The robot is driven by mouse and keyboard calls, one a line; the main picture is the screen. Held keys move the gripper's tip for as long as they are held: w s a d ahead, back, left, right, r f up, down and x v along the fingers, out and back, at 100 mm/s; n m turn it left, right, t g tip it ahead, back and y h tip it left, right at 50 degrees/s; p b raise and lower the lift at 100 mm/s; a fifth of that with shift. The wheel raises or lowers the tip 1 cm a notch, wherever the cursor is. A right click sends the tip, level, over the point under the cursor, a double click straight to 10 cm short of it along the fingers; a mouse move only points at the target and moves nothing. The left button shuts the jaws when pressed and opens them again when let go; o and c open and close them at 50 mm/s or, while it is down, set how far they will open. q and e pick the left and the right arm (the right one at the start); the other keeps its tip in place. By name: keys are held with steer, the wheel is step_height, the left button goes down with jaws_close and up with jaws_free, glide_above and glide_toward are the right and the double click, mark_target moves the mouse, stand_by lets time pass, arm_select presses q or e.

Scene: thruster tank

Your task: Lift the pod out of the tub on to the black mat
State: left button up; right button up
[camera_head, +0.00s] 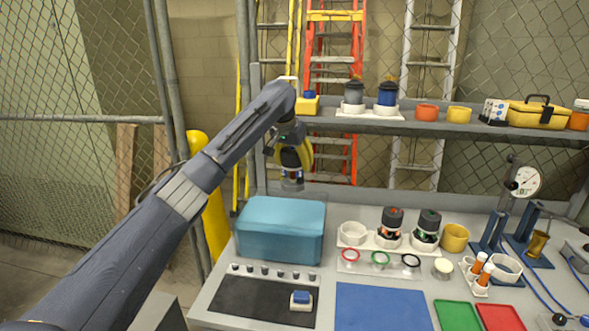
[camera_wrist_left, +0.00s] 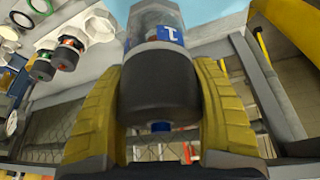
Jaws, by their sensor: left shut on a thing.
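My left gripper (camera_head: 292,160) is shut on the pod (camera_head: 292,182) and holds it in the air above the back right part of the tub (camera_head: 280,245). The tub looks filled with blue water. In the left wrist view the pod (camera_wrist_left: 158,90) has a dark grey body, a clear end and a blue label with a white 1. The yellow fingers of the gripper (camera_wrist_left: 160,85) press on both its sides. The black mat (camera_head: 255,300) lies in front of the tub. My right gripper is not in view.
A small blue and white block (camera_head: 301,300) sits on the mat's right part. Several small knobs (camera_head: 265,270) line its back edge. Right of the tub stand a white holder (camera_head: 352,233) and two dark pods (camera_head: 392,222). A shelf (camera_head: 400,124) runs behind.

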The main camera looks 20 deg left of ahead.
arm_select(q)
step_height(320, 180, up, 16)
steer(key=shift+f, duration=0.25)
stand_by(2.3)
stand_by(1.5)
